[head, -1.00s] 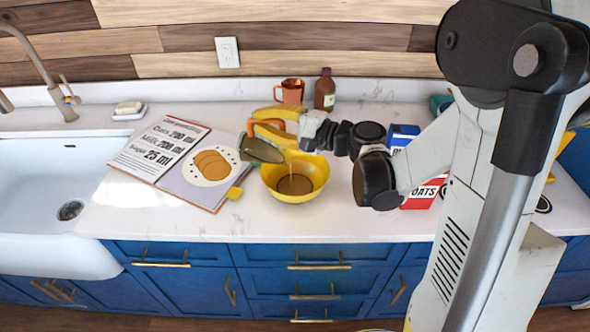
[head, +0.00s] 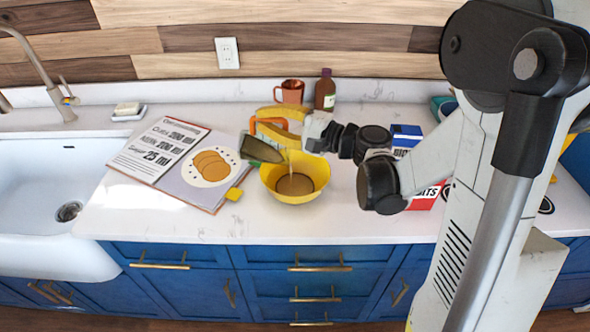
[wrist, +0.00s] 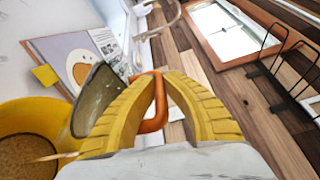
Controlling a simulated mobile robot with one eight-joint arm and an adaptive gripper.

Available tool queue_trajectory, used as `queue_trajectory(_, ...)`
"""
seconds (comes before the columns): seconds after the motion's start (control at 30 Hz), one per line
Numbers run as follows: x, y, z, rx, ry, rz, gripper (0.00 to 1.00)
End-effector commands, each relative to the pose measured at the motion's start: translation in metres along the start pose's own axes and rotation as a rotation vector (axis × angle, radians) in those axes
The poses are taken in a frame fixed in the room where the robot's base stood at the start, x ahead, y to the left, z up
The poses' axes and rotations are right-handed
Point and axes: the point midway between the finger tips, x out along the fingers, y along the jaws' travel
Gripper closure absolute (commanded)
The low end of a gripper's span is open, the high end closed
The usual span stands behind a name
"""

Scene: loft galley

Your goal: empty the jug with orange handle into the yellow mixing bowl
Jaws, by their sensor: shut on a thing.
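The jug, dark grey-green (head: 262,150), is tipped far over at the upper left rim of the yellow mixing bowl (head: 268,185). Its orange handle (head: 256,124) is between the yellow fingers of my gripper (head: 262,122), which is shut on it. The wrist view shows the jug (wrist: 97,95), the orange handle (wrist: 157,122) and my gripper's fingers (wrist: 163,84) around it. A thin tan stream runs down into the bowl (wrist: 30,108), where a brown pool lies. How much is left in the jug is hidden.
An open recipe book (head: 170,160) lies left of the bowl. A copper mug (head: 291,91) and a brown bottle (head: 325,90) stand behind. Blue (head: 405,137) and red (head: 425,195) boxes stand at right, partly behind my arm. A sink (head: 35,190) is far left.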

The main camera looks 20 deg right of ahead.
Motion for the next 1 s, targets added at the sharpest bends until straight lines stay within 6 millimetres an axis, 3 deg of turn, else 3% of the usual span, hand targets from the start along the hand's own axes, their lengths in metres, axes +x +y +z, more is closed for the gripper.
queue_trajectory(1.0,-0.0088,-0.0038,-0.0028,0.026,-0.013,-0.064,1.00)
